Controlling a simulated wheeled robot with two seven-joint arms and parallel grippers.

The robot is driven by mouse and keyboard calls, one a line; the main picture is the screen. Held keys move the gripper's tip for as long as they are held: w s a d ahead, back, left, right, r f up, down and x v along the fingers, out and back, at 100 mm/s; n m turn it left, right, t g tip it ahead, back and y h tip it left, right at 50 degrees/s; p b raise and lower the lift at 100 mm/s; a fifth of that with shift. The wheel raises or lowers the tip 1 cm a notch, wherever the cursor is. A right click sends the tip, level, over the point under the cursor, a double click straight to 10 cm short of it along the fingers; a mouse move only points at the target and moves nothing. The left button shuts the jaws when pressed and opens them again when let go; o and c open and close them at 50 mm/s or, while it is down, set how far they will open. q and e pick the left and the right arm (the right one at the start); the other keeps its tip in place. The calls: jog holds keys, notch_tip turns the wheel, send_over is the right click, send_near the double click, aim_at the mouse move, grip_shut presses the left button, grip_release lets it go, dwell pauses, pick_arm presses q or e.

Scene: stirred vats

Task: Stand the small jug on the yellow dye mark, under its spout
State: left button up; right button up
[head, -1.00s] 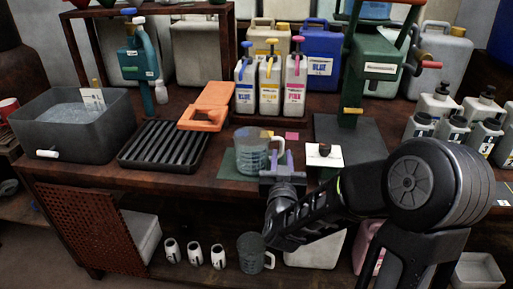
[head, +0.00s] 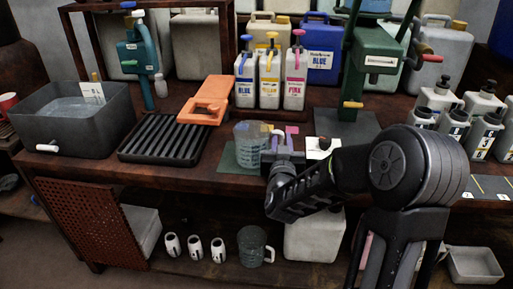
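A clear grey jug (head: 249,146) stands upright on a green mat (head: 229,160) at the front of the bench. My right gripper (head: 284,139) is at its right side, by the handle, with its fingers apart; it hides most of the handle, and I cannot see whether it touches. A pink mark (head: 292,130) shows just behind the gripper. The yellow dye bottle (head: 269,86) stands behind, between the blue bottle (head: 244,84) and the pink bottle (head: 293,86). My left gripper is not in view.
An orange stand (head: 208,103) and a black ribbed rack (head: 165,140) lie left of the jug. A green press (head: 376,60) stands at the right, behind my arm. Another grey jug (head: 252,248) and several white containers stand on the lower shelf.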

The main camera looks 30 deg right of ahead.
jog(key=shift+c, duration=0.5)
grip_shut()
dwell(1.2)
